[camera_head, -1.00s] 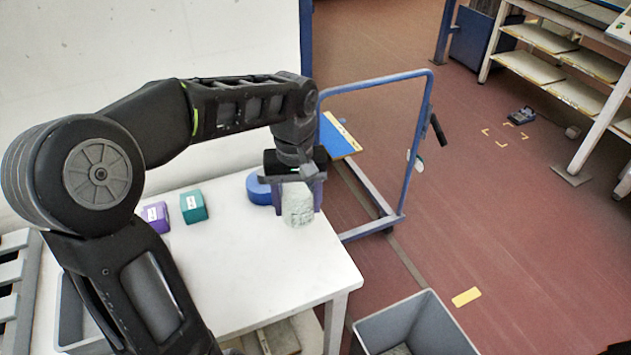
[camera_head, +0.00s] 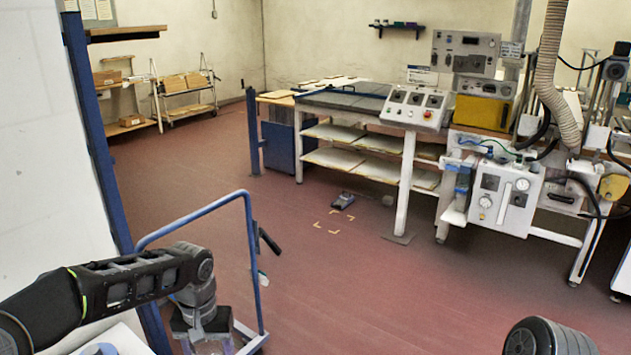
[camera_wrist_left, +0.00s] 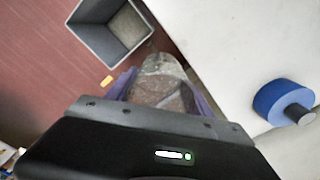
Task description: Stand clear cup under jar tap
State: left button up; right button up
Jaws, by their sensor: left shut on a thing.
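My left gripper (camera_wrist_left: 160,92) is shut on a clear cup (camera_wrist_left: 162,70), which sits between its two purple fingers in the left wrist view. The floor and table edge show blurred through the cup. In the head view my left gripper (camera_head: 205,340) is at the bottom edge, left of centre, with the cup partly cut off below it. No jar or tap can be made out in these frames. My right gripper is not in view.
A white table (camera_wrist_left: 230,40) lies beside the cup, with a blue round object (camera_wrist_left: 285,106) on it. A grey bin (camera_wrist_left: 110,35) stands on the floor. A blue-framed trolley (camera_head: 250,250) is near my left arm. Benches with equipment (camera_head: 470,120) stand beyond open red floor.

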pick_arm(q)
jog(key=shift+s+d+f+m, duration=0.1)
jog(key=shift+d+m, duration=0.2)
jog(key=shift+d, duration=0.95)
jog(key=shift+s, duration=0.1)
dwell(0.8)
